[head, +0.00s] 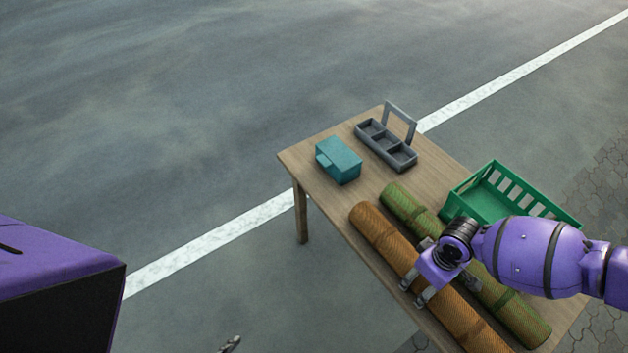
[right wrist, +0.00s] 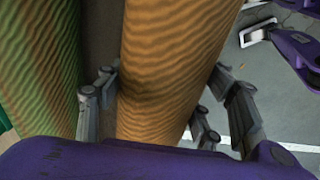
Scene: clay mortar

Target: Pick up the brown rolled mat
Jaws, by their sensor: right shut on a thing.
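The brown rolled mat (head: 383,233) lies along the table's near side, a long orange-brown roll. My right gripper (head: 437,281) is over its middle, with fingers on both sides. In the right wrist view the brown roll (right wrist: 178,60) runs between the fingers of my right gripper (right wrist: 155,108), which is shut on it. The roll looks to be resting on the table; any small gap beneath is hidden. Of my left gripper, only a grey tip (head: 230,344) shows at the bottom edge of the head view, so its jaws cannot be judged.
A green rolled mat (head: 408,208) lies close beside the brown one; it also shows in the right wrist view (right wrist: 38,60). A green crate (head: 480,202), a grey divided caddy (head: 386,146) and a teal box (head: 340,160) stand on the wooden table (head: 318,190).

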